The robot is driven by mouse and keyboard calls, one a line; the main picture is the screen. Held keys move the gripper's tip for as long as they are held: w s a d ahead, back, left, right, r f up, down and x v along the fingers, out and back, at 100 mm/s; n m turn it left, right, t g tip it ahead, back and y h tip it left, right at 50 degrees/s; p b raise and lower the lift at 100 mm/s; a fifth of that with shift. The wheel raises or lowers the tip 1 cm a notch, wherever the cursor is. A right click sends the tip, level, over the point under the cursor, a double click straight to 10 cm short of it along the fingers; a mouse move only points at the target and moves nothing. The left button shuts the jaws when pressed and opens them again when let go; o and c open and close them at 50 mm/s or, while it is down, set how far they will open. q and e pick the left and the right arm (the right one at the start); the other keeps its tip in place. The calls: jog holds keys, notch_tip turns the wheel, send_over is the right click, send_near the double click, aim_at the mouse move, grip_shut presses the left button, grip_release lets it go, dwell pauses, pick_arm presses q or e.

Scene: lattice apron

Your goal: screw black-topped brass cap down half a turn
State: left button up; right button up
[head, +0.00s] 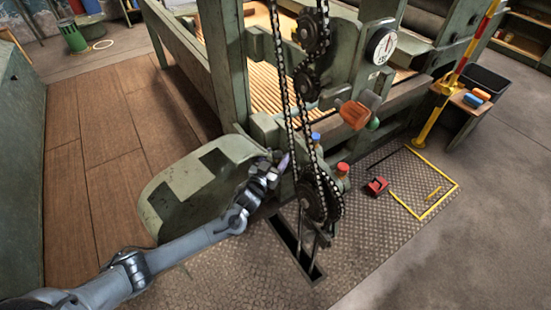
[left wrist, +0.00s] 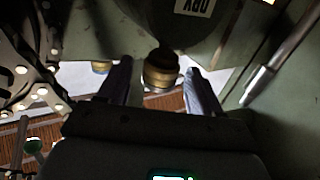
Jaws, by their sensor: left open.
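The brass cap (left wrist: 160,75) with a dark top shows in the left wrist view, under the grey-green machine housing. My left gripper (left wrist: 157,66) is open, with one finger on each side of the cap. Gaps show between the cap and both fingers, so they look apart from it. In the head view my left gripper (head: 283,165) is beside the machine's chain, and I cannot make out the cap there. My right gripper is in neither view.
The black chain (head: 290,110) hangs close to the gripper's right. A blue knob (head: 316,137) and a red knob (head: 343,168) stand nearby. A second brass piece (left wrist: 101,67) sits left of the fingers. A red block (head: 377,187) lies on the plate floor.

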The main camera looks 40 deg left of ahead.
pick_arm(q)
jog(key=shift+s, duration=0.15)
jog(key=shift+s+d, duration=0.1)
jog(key=shift+s, duration=0.15)
jog(key=s+d+p, duration=0.1)
jog(key=s+p, duration=0.3)
jog(key=s, duration=0.6)
jog(key=shift+d, duration=0.25)
jog(key=shift+d, duration=0.1)
